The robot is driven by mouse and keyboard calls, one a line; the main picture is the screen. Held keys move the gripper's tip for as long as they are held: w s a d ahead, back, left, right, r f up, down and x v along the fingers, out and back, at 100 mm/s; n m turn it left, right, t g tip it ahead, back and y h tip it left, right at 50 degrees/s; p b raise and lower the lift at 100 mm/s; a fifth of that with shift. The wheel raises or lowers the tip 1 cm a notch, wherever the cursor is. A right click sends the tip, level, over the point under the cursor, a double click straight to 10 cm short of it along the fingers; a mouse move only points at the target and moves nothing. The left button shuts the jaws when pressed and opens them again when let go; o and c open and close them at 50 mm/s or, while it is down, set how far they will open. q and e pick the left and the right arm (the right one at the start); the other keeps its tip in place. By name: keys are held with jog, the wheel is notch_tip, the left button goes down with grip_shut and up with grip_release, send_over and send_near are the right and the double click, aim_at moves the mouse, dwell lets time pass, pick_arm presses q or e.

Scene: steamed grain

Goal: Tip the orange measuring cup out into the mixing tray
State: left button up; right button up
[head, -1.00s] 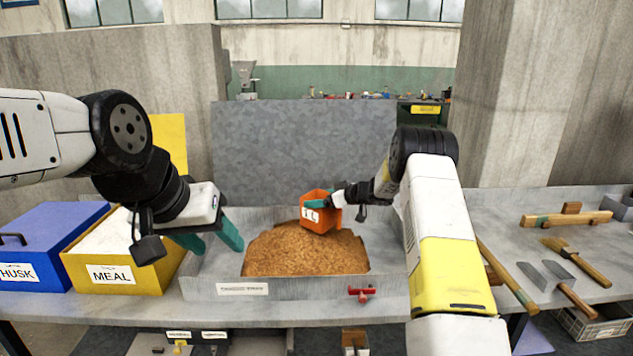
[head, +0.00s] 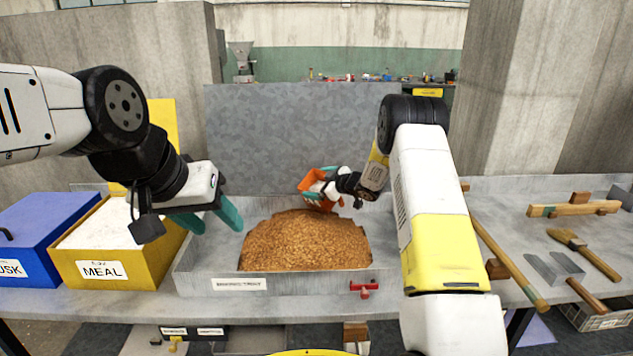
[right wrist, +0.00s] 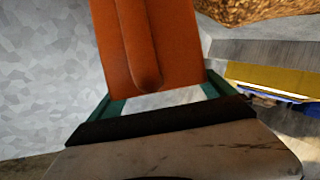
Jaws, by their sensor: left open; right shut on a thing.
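The orange measuring cup (head: 308,181) is above the far part of the mixing tray, tilted. My right gripper (head: 328,188) is shut on it. In the right wrist view the cup's orange side (right wrist: 150,40) with a raised rib fills the middle, between the green fingers. The cup's inside is hidden, so I cannot tell if it holds anything. The grey metal mixing tray (head: 300,284) holds a large heap of brown grain (head: 305,243). My left gripper (head: 212,220) is open and empty, over the tray's left edge near the yellow bin.
A yellow MEAL bin (head: 100,270) with pale contents and a blue lidded bin (head: 35,235) stand left. A tall grey panel (head: 300,130) rises behind the tray. A red clamp-like piece (head: 364,288) sits at the tray's front. A brush (head: 585,255) and other tools lie right.

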jog(key=shift+s+a+n, duration=0.15)
jog(key=shift+a+n, duration=0.05)
jog(key=shift+n, duration=0.1)
jog(key=shift+s+a+f+n+t+h, duration=0.15)
jog(key=shift+s+a+f+n+t, duration=0.15)
jog(key=shift+n+t, duration=0.2)
jog(key=shift+s+a+f+n+t+h, duration=0.2)
jog(key=shift+s+f+n+t, duration=0.1)
jog(key=shift+f+n+t, duration=0.15)
jog(key=s+a+f+n+t, duration=0.1)
jog(key=n, duration=0.1)
jog(key=s+a+f+n+t, duration=0.1)
jog(key=n, duration=0.2)
jog(key=s+a+n+t, duration=0.1)
jog(key=n, duration=0.2)
jog(key=shift+s+a+f+n+t, duration=0.15)
jog(key=shift+s+f+n+t, duration=0.1)
jog(key=shift+s+f+t, duration=0.15)
jog(key=n+y, duration=0.1)
jog(key=n, duration=0.1)
jog(key=s+a+n+y, duration=0.1)
jog(key=n, duration=0.1)
jog(key=r+n+t+y, duration=0.1)
jog(key=n, duration=0.2)
jog(key=shift+s+a, duration=0.2)
jog(key=shift+s, duration=0.2)
